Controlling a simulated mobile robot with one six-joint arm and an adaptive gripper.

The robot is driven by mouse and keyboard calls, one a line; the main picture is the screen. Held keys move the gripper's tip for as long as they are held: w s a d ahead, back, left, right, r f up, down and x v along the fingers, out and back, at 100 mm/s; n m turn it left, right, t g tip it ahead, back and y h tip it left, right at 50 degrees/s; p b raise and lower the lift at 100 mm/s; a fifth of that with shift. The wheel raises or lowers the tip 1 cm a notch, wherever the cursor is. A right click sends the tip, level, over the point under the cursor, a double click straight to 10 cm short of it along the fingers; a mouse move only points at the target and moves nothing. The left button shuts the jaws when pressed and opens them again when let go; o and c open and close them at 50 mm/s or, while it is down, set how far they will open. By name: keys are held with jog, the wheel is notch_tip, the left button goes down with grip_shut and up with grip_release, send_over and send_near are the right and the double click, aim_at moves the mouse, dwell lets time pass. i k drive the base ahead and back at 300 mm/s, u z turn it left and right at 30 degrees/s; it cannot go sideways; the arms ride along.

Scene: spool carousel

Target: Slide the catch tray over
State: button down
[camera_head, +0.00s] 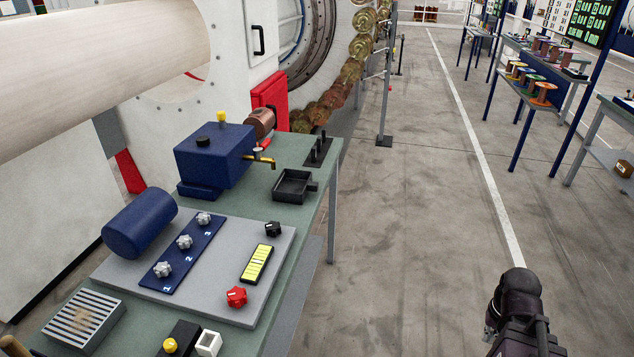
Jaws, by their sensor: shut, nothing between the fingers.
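The catch tray (277,196) is a small, dark, square, open tray with a short tab on its right side. It sits on the green bench top (312,220) near the right edge and looks empty. A blue tank (212,155) with a yellow cap stands to its left. The tank's brass tap (264,160) points toward the tray, and the tray lies right of and nearer than the spout. My gripper is not visible. Only a dark part of my arm shows at the bottom right, over the floor and well apart from the tray.
A black slotted rack (318,152) stands behind the tray. A grey panel with knobs, a yellow gauge (256,264) and a red knob (237,297) lies in front. A blue cylinder (141,223) is at left. The floor right of the bench is clear.

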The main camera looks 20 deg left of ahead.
aim_at(292, 185)
jog(key=u, duration=0.3)
jog(key=i, duration=1.15)
jog(key=u, duration=0.2)
